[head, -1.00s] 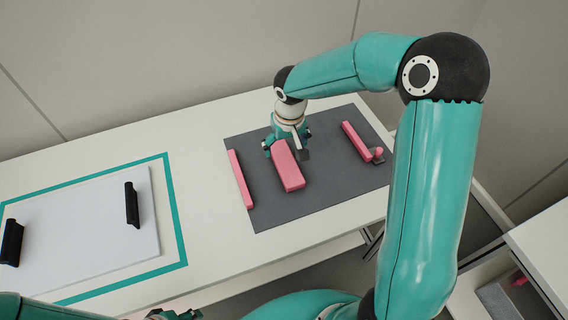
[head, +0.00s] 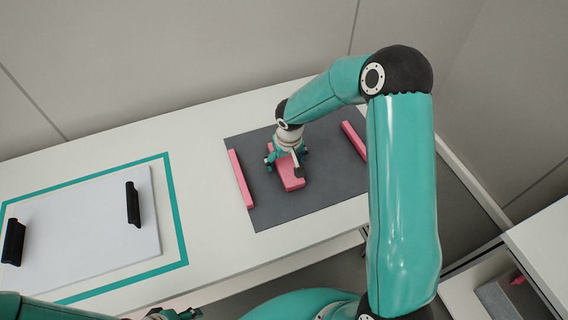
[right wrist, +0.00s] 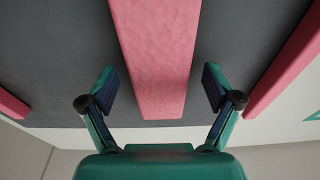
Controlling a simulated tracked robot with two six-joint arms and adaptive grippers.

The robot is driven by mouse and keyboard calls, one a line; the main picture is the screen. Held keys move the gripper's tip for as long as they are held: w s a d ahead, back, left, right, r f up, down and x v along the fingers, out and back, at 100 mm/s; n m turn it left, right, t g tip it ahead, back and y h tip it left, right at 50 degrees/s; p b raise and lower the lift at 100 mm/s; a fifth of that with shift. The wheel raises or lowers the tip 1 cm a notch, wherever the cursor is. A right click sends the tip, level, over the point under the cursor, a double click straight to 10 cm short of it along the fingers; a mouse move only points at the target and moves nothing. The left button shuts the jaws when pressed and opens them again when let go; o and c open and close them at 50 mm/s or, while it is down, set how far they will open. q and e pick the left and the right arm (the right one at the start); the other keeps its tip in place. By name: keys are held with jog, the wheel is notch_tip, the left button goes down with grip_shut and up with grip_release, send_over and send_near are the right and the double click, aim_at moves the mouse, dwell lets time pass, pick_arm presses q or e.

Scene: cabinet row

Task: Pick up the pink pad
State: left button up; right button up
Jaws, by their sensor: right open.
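The pink pad (head: 292,183) is a thick pink block lying on a dark grey mat (head: 270,214), between two thin pink strips. My right gripper (head: 286,162) is over the pad's far part and covers some of it. In the right wrist view the pink pad (right wrist: 157,60) runs between the two open fingers of my right gripper (right wrist: 160,90), with a gap on each side. My left gripper (head: 178,314) shows only in part at the bottom edge of the head view; its jaws are unclear.
A pink strip (head: 241,180) lies left of the pad and another pink strip (head: 355,141) lies right. A white board (head: 85,225) with two black handles lies inside a teal outline at left. An open drawer (head: 480,285) is at lower right.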

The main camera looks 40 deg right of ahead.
jog(key=shift+c, duration=0.3)
jog(key=c, duration=1)
jog(key=shift+o, duration=0.2)
jog(key=shift+r, duration=0.15)
